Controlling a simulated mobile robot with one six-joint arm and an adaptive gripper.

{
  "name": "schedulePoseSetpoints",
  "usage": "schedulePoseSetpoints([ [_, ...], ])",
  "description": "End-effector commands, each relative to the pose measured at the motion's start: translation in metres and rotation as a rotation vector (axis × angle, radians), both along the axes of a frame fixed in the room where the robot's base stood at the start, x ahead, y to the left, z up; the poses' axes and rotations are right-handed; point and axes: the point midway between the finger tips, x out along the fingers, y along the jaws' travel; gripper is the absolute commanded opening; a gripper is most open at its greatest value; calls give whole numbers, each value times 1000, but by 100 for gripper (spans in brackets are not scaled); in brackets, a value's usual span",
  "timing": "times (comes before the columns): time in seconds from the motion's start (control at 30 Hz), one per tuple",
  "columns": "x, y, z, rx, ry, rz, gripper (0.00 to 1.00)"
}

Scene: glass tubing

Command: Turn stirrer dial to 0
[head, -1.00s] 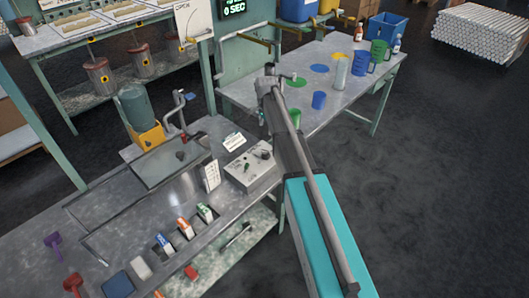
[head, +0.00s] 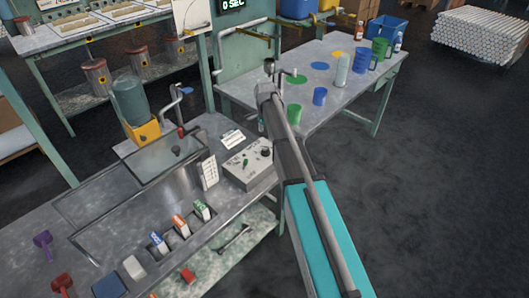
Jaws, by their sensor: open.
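A pale grey control box (head: 236,176) stands at the right end of the metal bench. A black round knob (head: 265,152) sits on the right of its sloped top, with smaller controls to its left. The labels and the dial's setting are too small to read. My arm reaches up from the bottom right, passing just right of the box. My gripper cannot be made out; the far end of the arm is hidden behind its own links. Nothing is seen touching the knob.
A white printed card (head: 209,172) stands left of the box. A sunken basin (head: 165,152) and a yellow-based jar (head: 130,103) lie beyond. A side table (head: 330,63) holds cups behind my arm.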

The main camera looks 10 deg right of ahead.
Motion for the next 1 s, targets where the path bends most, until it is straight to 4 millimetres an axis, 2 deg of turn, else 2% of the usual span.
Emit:
schedulePoseSetpoints([
  [0.03, 0, 0, -8, 0, 0, 0, 82],
  [0.6, 0, 1, -52, 0, 0, 1, 82],
  [1.0, 0, 1, -76, 0, 0, 1, 82],
])
